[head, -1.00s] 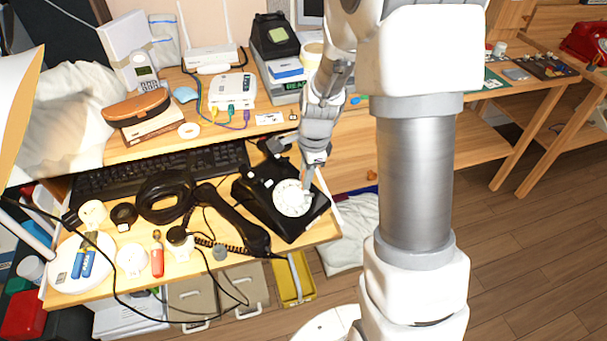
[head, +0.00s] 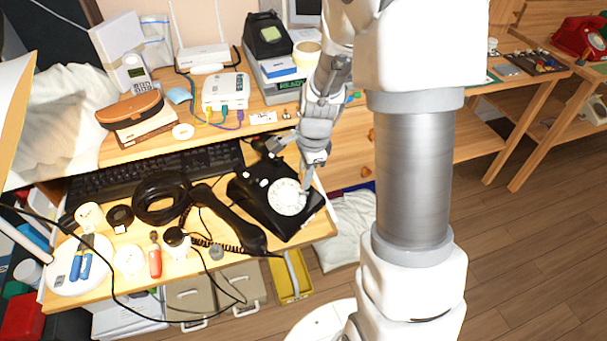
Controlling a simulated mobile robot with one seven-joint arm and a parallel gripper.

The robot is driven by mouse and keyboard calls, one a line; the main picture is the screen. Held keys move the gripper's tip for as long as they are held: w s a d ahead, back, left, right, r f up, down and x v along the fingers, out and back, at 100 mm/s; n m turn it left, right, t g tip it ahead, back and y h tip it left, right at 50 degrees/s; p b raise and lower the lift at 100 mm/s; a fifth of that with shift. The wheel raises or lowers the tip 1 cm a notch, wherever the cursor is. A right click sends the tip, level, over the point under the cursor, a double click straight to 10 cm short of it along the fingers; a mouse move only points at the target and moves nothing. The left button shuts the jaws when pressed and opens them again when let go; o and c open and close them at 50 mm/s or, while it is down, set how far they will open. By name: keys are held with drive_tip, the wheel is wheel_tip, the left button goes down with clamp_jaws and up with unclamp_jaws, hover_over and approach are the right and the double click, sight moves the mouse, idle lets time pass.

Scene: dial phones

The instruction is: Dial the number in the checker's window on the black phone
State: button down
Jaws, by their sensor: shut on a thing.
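The black phone (head: 263,205) stands on the desk's lower level, its white dial (head: 287,197) facing up. Its black handset (head: 233,220) lies off the cradle to the left, with a coiled cord. The checker (head: 305,72) on the upper shelf shows a green window (head: 291,86) that appears to read READY; I cannot make out a number. My gripper (head: 306,178) reaches down from above at the dial's upper right edge. It is shut on a thin pale stick-like thing, mostly hidden; whether its tip touches the dial is unclear.
A keyboard (head: 150,170) lies left of the phone. A white router box (head: 225,91) stands on the shelf. A red phone (head: 578,37) is far right.

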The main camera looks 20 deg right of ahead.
idle(0.3)
drive_tip(key=s+a, duration=0.2)
drive_tip(key=s+a+p, duration=0.1)
drive_tip(key=s+a, duration=0.1)
drive_tip(key=a, duration=0.1)
drive_tip(key=shift+a, duration=0.1)
drive_tip(key=shift+f, duration=0.2)
idle(0.3)
drive_tip(key=shift+w+a+f, duration=0.1)
drive_tip(key=shift+w+f, duration=0.15)
drive_tip(key=shift+f, duration=0.15)
drive_tip(key=shift+w+a+f, duration=0.15)
drive_tip(key=shift+f, duration=0.3)
idle(0.7)
drive_tip(key=shift+a+r, duration=0.1)
drive_tip(key=shift+r, duration=0.05)
drive_tip(key=shift+w+a+r+p, duration=0.15)
drive_tip(key=shift+w+a+p, duration=0.2)
drive_tip(key=shift+p, duration=0.05)
idle(0.4)
